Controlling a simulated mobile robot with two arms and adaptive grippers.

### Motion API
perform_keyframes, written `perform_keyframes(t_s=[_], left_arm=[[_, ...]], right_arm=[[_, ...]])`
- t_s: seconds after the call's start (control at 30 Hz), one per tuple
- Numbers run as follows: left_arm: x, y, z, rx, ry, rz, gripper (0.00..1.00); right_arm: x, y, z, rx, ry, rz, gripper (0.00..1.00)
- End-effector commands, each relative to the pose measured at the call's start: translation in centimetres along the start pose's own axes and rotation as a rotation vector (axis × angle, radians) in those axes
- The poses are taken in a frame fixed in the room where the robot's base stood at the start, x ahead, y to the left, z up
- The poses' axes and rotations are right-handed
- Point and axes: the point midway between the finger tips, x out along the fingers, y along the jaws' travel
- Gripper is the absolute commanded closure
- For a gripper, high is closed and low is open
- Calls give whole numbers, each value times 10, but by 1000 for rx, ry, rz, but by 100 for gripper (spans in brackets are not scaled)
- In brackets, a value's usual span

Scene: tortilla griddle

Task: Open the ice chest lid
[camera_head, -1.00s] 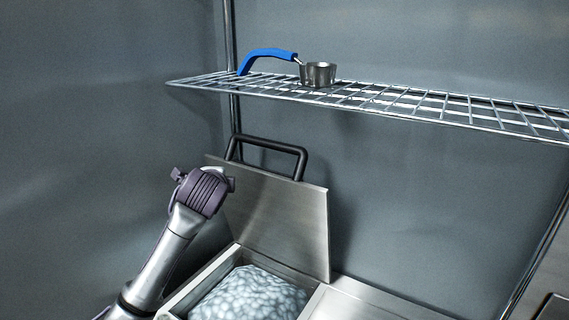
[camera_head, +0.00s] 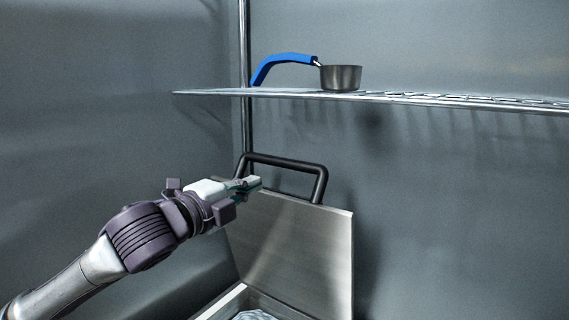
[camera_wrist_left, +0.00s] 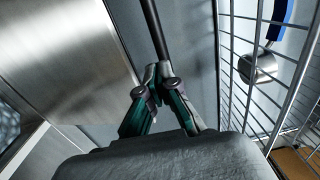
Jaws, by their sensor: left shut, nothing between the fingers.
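The ice chest's steel lid (camera_head: 300,240) stands raised against the back wall, leaning slightly back. Its black bar handle (camera_head: 285,163) is at the lid's top edge; it also shows in the left wrist view (camera_wrist_left: 153,25). My left gripper (camera_head: 256,183) is shut and empty, in front of the lid's upper left corner, close to the handle's left end. In the left wrist view my left gripper (camera_wrist_left: 161,80) has its fingertips near the handle bar; I cannot tell whether they touch. Ice (camera_head: 252,315) shows in the open chest at the bottom edge. My right gripper is not in view.
A wire shelf (camera_head: 420,98) runs along the back wall above the lid. A steel scoop (camera_head: 341,77) with a blue handle (camera_head: 283,58) sits on it. A shelf post (camera_head: 246,125) stands behind the lid's left side.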

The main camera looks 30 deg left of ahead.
Motion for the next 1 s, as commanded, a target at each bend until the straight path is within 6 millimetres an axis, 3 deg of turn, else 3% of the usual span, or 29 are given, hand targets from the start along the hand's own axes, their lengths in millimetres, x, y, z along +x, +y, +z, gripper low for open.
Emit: perform_keyframes(t_s=[0.03, 0.3, 0.5, 1.0], left_arm=[[13, -8, 0, -11, 1, -3, 100], [70, -5, 0, -5, 0, 0, 100], [98, -3, 0, -2, -1, 0, 100], [108, 0, 0, 1, -1, 1, 100]], right_arm=[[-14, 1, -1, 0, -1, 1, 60], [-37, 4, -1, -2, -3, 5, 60], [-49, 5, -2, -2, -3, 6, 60], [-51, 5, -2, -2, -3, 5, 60]])
